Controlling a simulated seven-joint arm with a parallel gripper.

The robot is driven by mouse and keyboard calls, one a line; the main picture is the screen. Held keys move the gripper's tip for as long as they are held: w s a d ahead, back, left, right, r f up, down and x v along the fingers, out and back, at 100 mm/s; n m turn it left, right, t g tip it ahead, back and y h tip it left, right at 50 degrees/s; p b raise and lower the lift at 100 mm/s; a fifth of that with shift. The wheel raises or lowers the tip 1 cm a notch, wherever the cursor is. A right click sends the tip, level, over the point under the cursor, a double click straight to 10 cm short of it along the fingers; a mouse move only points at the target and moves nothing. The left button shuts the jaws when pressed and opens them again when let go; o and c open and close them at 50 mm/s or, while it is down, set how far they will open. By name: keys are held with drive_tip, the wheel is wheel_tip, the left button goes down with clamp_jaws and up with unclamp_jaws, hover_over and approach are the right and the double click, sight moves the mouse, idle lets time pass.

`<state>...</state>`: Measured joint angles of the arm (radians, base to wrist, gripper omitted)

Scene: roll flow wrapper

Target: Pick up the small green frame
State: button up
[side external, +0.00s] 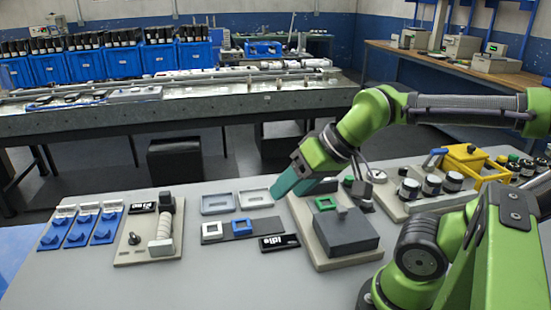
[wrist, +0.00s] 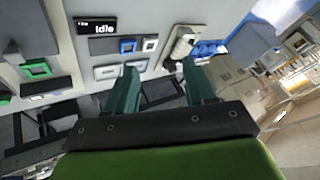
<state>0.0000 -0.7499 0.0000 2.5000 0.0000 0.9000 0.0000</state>
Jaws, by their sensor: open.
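The small green frame (side external: 325,203) is a square ring lying on the beige base plate (side external: 300,222), behind a dark grey block. In the wrist view the green frame (wrist: 36,69) is far to the left, well outside the fingers. My gripper (side external: 284,190) has teal fingers and hangs above the table, behind and to the left of the green frame in the side view. In the wrist view my gripper (wrist: 160,68) is open, with nothing between its fingers.
A dark strip (side external: 228,235) holds a white frame (side external: 212,231) and a blue frame (side external: 244,226). Two grey trays (side external: 217,203) lie behind it. A black "idle" display (side external: 279,242) is beside the base plate. The dark grey block (side external: 340,235) is close to the green frame. The front table area is clear.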

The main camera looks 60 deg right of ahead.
drive_tip(key=o, duration=0.5)
drive_tip(key=m+g+h, duration=0.2)
drive_tip(key=m+g, duration=0.3)
drive_tip(key=g, duration=0.2)
hover_over(326, 204)
wheel_tip(326, 204, down, 5)
wheel_tip(326, 204, down, 10)
drive_tip(key=shift+a+f, duration=0.1)
drive_tip(key=shift+f, duration=2.9)
